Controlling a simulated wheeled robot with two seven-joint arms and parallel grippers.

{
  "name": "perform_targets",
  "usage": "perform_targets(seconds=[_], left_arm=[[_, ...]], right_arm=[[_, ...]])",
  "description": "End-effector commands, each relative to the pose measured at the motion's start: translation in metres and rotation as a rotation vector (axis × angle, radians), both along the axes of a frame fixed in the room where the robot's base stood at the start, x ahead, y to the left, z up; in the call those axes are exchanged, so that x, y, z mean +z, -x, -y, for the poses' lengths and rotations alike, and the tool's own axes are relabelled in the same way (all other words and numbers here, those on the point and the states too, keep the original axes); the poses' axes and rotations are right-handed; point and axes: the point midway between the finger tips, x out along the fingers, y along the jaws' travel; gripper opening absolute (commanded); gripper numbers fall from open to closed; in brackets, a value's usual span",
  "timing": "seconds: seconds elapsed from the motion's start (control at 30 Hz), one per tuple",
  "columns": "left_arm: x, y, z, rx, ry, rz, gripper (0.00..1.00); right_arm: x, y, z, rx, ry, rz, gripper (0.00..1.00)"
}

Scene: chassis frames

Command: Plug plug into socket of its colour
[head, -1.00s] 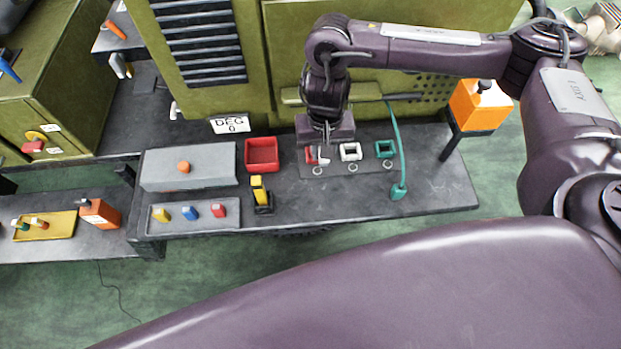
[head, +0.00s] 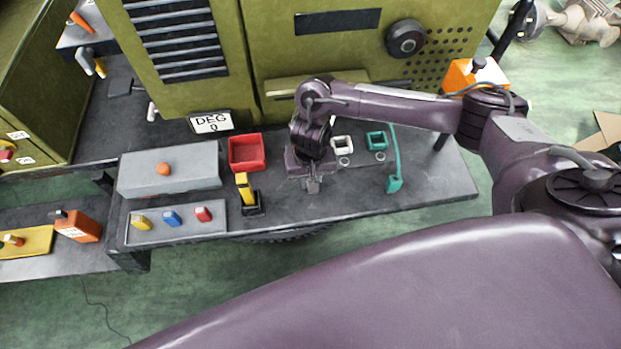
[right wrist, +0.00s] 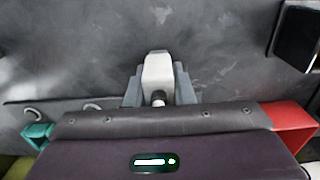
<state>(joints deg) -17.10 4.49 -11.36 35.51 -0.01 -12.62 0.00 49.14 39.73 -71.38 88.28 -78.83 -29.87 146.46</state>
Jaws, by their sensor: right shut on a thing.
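My right gripper (head: 312,186) is shut on a white plug (right wrist: 157,70), seen between its fingers in the right wrist view. It is over the bench, in front of the socket row. The white socket (head: 342,146) and the green socket (head: 377,141) stand just to its right, apart from it. The red socket is hidden behind my gripper and wrist. A green block (head: 394,185) on a green cable lies at the right of the bench. My left gripper is not in view.
A red tray (head: 262,153) and a yellow-and-black item (head: 244,187) stand left of my gripper. A grey tray (head: 214,223) holds yellow, blue and red pieces. A grey box (head: 195,178) with an orange knob stands behind it. The bench front (head: 350,205) is clear.

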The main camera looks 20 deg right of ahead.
Motion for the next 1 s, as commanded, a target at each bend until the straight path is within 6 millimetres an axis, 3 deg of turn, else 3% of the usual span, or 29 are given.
perform_targets(seconds=[0.27, 0.3, 0.47, 0.8, 1.0], left_arm=[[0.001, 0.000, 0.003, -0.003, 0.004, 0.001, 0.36], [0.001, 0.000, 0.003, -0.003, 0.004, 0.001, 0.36], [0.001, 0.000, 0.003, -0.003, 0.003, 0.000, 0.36], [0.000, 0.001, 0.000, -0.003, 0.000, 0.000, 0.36], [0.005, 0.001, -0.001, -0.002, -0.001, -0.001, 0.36]], right_arm=[[-0.002, 0.000, -0.001, 0.000, -0.001, 0.000, 0.00], [-0.002, 0.000, -0.001, 0.000, -0.002, 0.002, 0.23], [-0.002, 0.000, -0.001, 0.000, -0.002, 0.002, 0.43], [0.001, -0.001, 0.000, 0.001, 0.000, 0.002, 0.43], [0.033, -0.001, -0.001, 0.003, -0.002, 0.005, 0.43]])
